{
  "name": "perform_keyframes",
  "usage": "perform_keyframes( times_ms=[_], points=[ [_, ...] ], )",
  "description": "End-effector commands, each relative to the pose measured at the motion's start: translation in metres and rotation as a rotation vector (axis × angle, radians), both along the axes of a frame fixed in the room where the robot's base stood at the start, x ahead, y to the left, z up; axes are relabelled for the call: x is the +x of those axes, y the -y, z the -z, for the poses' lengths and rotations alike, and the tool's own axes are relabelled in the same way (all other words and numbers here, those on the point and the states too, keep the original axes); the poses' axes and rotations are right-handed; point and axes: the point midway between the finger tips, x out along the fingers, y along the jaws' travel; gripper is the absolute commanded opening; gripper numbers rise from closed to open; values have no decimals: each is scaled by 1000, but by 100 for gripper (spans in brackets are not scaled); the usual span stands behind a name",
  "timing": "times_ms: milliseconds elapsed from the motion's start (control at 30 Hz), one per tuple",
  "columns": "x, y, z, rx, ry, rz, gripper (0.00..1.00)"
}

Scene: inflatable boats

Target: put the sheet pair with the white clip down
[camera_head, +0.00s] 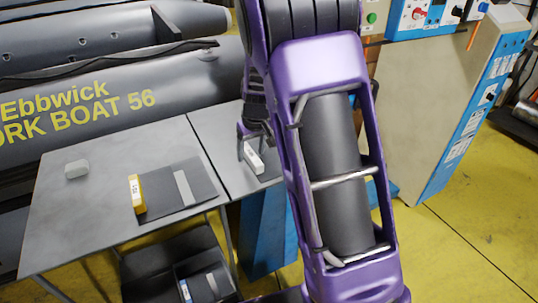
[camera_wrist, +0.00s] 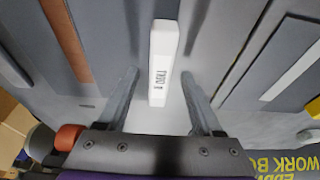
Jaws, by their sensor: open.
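The white clip (camera_wrist: 163,60) has small dark lettering and lies along the edge of a grey sheet pair (camera_wrist: 112,40) with a brown strip (camera_wrist: 68,42). In the head view the white clip (camera_head: 253,158) shows on the right-hand tabletop, and my arm hides most of its sheets. My gripper (camera_wrist: 160,76) is open, with one finger on each side of the clip and a visible gap to both. In the head view my gripper (camera_head: 251,141) is just over the clip, partly hidden by my arm. The sheets appear to lie on the table.
A dark sheet pair (camera_head: 162,199) with a yellow clip (camera_head: 136,194) lies on the left tabletop (camera_head: 95,232), near a small grey block (camera_head: 76,169). A dark bin (camera_head: 165,264) stands below. The grey boat (camera_head: 180,88) is behind; a blue-sided cabinet (camera_head: 420,120) is right.

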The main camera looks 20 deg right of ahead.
Motion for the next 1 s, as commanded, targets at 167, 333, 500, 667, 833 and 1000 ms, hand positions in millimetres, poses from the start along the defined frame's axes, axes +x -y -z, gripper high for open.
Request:
perform_keyframes(
  times_ms=[167,333,500,667,833,1000],
  points=[
    [1,0,2,0,1,1,68],
    [1,0,2,0,1,0,51],
    [1,0,2,0,1,0,21],
    [1,0,2,0,1,0,0],
    [1,0,1,0,2,0,0],
    [1,0,1,-1,2,0,0]
  ],
)
